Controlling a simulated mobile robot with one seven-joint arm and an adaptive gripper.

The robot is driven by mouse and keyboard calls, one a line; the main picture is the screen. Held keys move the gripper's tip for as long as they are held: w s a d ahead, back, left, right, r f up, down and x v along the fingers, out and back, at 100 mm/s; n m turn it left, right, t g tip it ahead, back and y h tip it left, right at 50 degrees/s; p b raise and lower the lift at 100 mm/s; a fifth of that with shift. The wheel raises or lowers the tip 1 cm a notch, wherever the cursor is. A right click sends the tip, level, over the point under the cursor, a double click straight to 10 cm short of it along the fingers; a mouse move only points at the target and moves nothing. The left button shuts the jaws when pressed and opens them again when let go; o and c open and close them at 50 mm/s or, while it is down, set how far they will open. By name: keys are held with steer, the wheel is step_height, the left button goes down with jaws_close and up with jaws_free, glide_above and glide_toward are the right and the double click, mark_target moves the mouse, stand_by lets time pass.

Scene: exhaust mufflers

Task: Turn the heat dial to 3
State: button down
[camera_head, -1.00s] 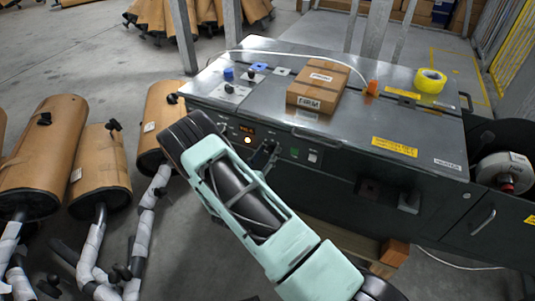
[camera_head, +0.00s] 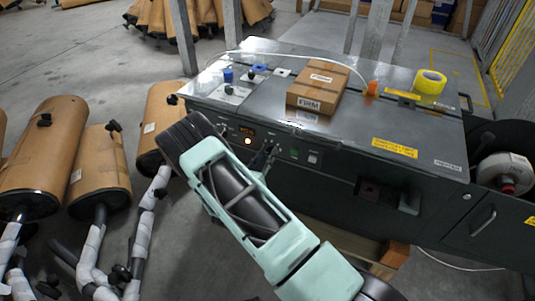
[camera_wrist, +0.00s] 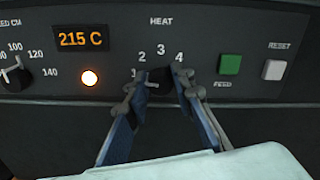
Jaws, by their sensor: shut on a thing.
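The heat dial (camera_wrist: 160,74) is a dark knob on the black front panel, under the word HEAT, with the numbers 1 to 4 arced around it. The 3 stands just above it. My gripper (camera_wrist: 160,80) has its two fingers on either side of the dial, shut on it. The fingers hide much of the dial, and I cannot clearly see where its pointer aims. In the head view my gripper (camera_head: 268,152) reaches the machine's front panel from below, and the dial there is too small to make out.
Left of the dial are an orange 215 C display (camera_wrist: 81,38), a lit round lamp (camera_wrist: 90,78) and a speed dial (camera_wrist: 15,75). A green FEED button (camera_wrist: 229,65) and white RESET button (camera_wrist: 273,70) are to the right. A cardboard box (camera_head: 318,88) lies on the machine top.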

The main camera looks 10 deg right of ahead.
steer(key=m, duration=0.3)
steer(key=shift+m+b, duration=0.3)
steer(key=shift+m, duration=0.1)
steer(key=m, duration=0.4)
steer(key=shift+m, duration=0.3)
steer(key=m+b, duration=0.1)
steer(key=m, duration=0.3)
steer(key=shift+d, duration=0.1)
steer(key=shift+s+f+m, duration=0.1)
steer(key=shift+m, duration=1.6)
steer(key=c, duration=1.7)
jaws_free()
steer(key=shift+o, duration=0.2)
